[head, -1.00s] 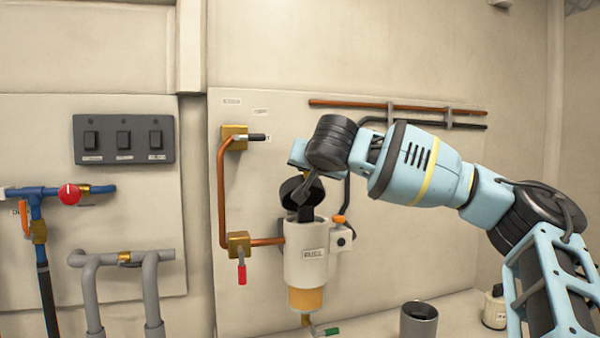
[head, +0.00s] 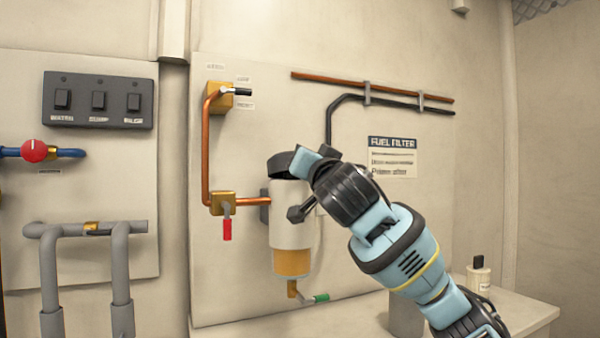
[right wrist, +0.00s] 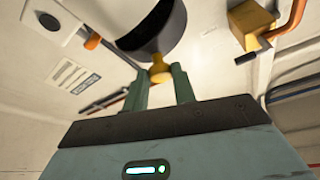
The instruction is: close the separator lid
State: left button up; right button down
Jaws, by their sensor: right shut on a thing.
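The separator (head: 292,225) is a pale upright cylinder with an amber lower bowl, fixed to the wall panel in the head view. Its black lid (head: 281,164) shows at the top left of the body and looks raised and tilted; its seating on the rim is partly hidden by my gripper. My right gripper (head: 300,160) is at the lid from the right, its fingertips mostly hidden there. In the right wrist view, its two fingers (right wrist: 162,82) are shut on a yellow knob (right wrist: 160,73) at the edge of the dark round lid (right wrist: 150,28). My left gripper is out of view.
A copper pipe with brass valves (head: 222,203) runs left of the separator. A green-handled drain (head: 308,297) is below it. A grey cup (head: 405,315) and a pale bottle (head: 479,275) stand on the counter at right. A switch panel (head: 98,100) is further left.

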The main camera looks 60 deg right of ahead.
jog(key=f+b, duration=0.1)
jog(key=f+t+h+b, duration=0.1)
jog(key=b, duration=0.1)
jog(key=f+h+b, duration=0.1)
jog(key=shift+s+a+f+m+b, duration=0.2)
jog(key=shift+s+f+m+b, duration=0.05)
jog(key=shift+m+b, duration=0.15)
jog(key=c, duration=1.5)
grip_release()
jog(key=shift+o, duration=0.5)
